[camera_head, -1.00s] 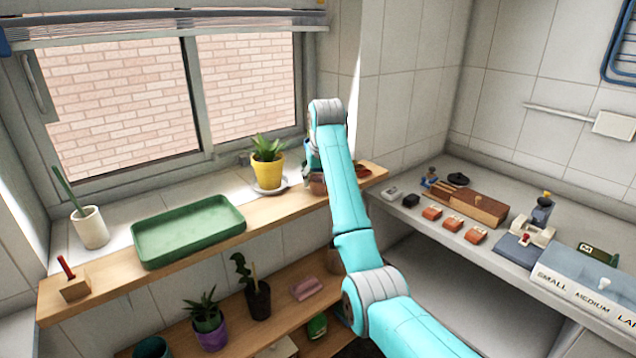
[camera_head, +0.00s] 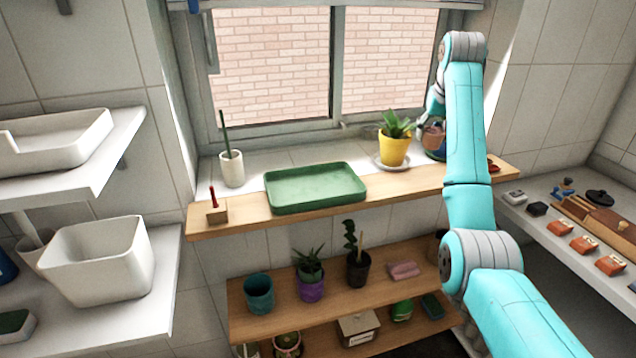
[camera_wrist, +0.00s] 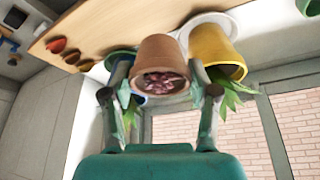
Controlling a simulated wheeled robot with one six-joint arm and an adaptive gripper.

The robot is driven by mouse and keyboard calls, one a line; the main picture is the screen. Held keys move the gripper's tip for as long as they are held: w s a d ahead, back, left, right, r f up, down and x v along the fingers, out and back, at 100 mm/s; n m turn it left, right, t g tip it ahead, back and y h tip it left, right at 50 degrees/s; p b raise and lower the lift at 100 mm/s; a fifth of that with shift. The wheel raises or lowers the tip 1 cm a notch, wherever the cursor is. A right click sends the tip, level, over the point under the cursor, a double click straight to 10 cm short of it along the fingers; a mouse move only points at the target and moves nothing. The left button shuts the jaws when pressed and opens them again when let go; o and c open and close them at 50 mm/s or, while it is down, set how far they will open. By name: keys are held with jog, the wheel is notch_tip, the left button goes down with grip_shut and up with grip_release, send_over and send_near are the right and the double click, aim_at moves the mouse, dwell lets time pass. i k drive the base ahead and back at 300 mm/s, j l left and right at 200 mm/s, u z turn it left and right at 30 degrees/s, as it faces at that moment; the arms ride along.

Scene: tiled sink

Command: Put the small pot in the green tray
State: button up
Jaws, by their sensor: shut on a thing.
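The small pot, terracotta with dark reddish contents (camera_wrist: 160,68), sits between the two fingers of my gripper (camera_wrist: 158,78) in the wrist view. My gripper is shut on it. In the head view the small pot (camera_head: 433,134) is partly hidden by my arm, at the right part of the sill, just right of the yellow pot. It appears held above the shelf. The green tray (camera_head: 315,187) lies on the wooden shelf, left of the yellow pot, and looks empty.
The yellow pot with a spiky plant (camera_head: 394,150) stands on a white saucer between my gripper and the tray. A white cup (camera_head: 231,170) and a wooden block (camera_head: 216,213) stand left of the tray.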

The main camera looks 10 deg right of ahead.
aim_at(288, 193)
jog(key=j, duration=0.95)
jog(key=i+j, duration=0.1)
jog(key=j, duration=0.85)
